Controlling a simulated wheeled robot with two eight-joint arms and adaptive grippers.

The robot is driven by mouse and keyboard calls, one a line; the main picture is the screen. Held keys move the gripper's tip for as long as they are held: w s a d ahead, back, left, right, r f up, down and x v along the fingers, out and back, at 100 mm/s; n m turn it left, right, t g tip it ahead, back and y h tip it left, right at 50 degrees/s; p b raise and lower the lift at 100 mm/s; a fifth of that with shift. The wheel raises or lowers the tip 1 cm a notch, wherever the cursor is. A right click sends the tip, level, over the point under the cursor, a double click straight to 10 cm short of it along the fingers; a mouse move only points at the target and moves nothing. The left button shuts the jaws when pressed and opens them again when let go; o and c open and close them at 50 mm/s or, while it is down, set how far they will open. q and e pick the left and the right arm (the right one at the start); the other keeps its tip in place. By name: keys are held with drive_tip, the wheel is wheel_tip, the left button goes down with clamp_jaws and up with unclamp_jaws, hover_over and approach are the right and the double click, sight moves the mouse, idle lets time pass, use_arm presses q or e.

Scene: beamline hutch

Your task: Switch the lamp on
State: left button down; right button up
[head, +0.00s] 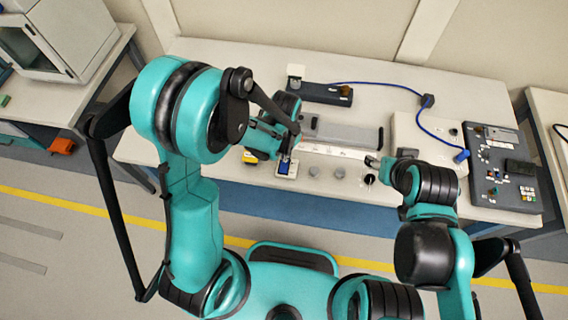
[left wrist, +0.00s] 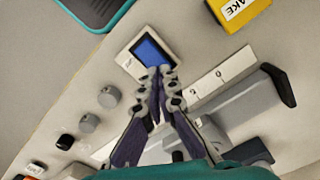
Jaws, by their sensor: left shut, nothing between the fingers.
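My left gripper (head: 287,156) is shut and empty. It points down at a small white-framed panel with a blue face (head: 286,168) near the table's front edge. In the left wrist view, the closed fingertips (left wrist: 161,72) overlap the lower edge of the blue face (left wrist: 151,51); I cannot tell whether they touch it.
Grey knobs (head: 314,171) stand right of the panel. A yellow box (left wrist: 240,10) lies close by, left of the panel in the head view. A grey long-bodied device (head: 340,134) lies behind. A control box (head: 500,165) and blue cable (head: 430,126) are at right.

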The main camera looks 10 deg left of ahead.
use_arm(q)
drive_tip(key=shift+f+b, duration=1)
drive_tip(key=shift+f, duration=0.1)
idle(0.3)
drive_tip(key=shift+r, duration=0.15)
drive_tip(key=shift+r+p, duration=2.55)
drive_tip(key=shift+r, duration=0.9)
drive_tip(key=shift+a+r, duration=0.1)
drive_tip(key=s+a+r+n+t+b, duration=0.5)
drive_tip(key=s+a+r+n+t, duration=0.1)
drive_tip(key=r, duration=0.5)
drive_tip(key=shift+s+a+r+t+b, duration=0.4)
drive_tip(key=shift+s+a+t, duration=0.2)
drive_tip(key=shift+s+a, duration=0.95)
